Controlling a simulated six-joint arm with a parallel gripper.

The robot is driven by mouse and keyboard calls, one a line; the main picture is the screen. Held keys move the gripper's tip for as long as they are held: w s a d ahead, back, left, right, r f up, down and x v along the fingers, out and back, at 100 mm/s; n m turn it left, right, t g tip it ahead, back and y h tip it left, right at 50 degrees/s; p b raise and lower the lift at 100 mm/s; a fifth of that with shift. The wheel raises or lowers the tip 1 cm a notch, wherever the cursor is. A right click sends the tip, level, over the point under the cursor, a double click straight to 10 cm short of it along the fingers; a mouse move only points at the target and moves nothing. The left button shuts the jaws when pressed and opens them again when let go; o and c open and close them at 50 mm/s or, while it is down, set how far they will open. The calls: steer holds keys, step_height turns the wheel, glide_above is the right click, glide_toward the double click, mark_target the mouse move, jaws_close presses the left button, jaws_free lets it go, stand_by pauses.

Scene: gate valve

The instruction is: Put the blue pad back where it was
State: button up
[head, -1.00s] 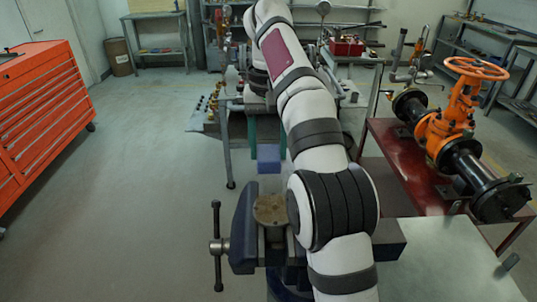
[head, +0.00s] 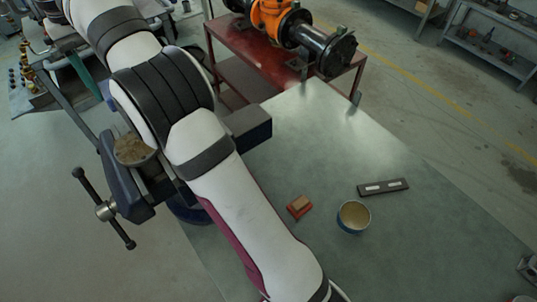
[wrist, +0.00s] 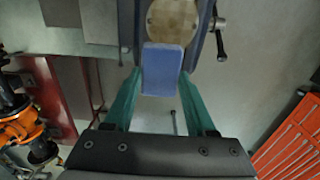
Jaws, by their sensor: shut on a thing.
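The blue pad (wrist: 163,80) is a small block between the green fingers of my gripper (wrist: 162,72) in the wrist view. The fingers press on its two sides, and the jaws are shut on it. In the wrist view the pad's far edge overlaps the vise (wrist: 200,35) and its round tan disc (wrist: 172,18); I cannot tell the gap between them.
The vise (head: 120,195) with its round disc (head: 133,149) stands at the workbench (head: 400,250) edge. The bench holds a red block with a tan top (head: 299,209), a round tin (head: 353,217) and a dark bar (head: 383,188). Behind, a red stand (head: 270,60) bears an orange valve (head: 270,15).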

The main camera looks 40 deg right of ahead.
steer(key=s+d+f, duration=0.3)
steer(key=d, duration=0.6)
steer(key=s+d+f, duration=0.3)
steer(key=d+f, duration=0.1)
steer(key=d, duration=0.6)
steer(key=s+d+f, duration=0.3)
steer(key=d, duration=0.6)
steer(key=s+d+f, duration=0.4)
steer(key=s+d, duration=0.1)
steer(key=s, duration=0.2)
steer(key=s+d+f, duration=0.3)
steer(key=s+d, duration=0.1)
steer(key=s, duration=0.3)
steer(key=s+f, duration=0.3)
steer(key=s, duration=0.4)
steer(key=s+f, duration=0.4)
steer(key=s, duration=0.2)
steer(key=w+f, duration=0.2)
steer(key=w, duration=0.1)
steer(key=w+f, duration=0.2)
steer(key=w, duration=0.2)
steer(key=w+f, duration=0.2)
steer(key=w, duration=0.1)
steer(key=shift+w+a, duration=0.2)
steer(key=shift+a, duration=0.05)
steer(key=shift+w+f, duration=0.15)
steer(key=shift+f, duration=0.9)
steer(key=shift+w+f, duration=0.1)
steer(key=shift+f, duration=0.95)
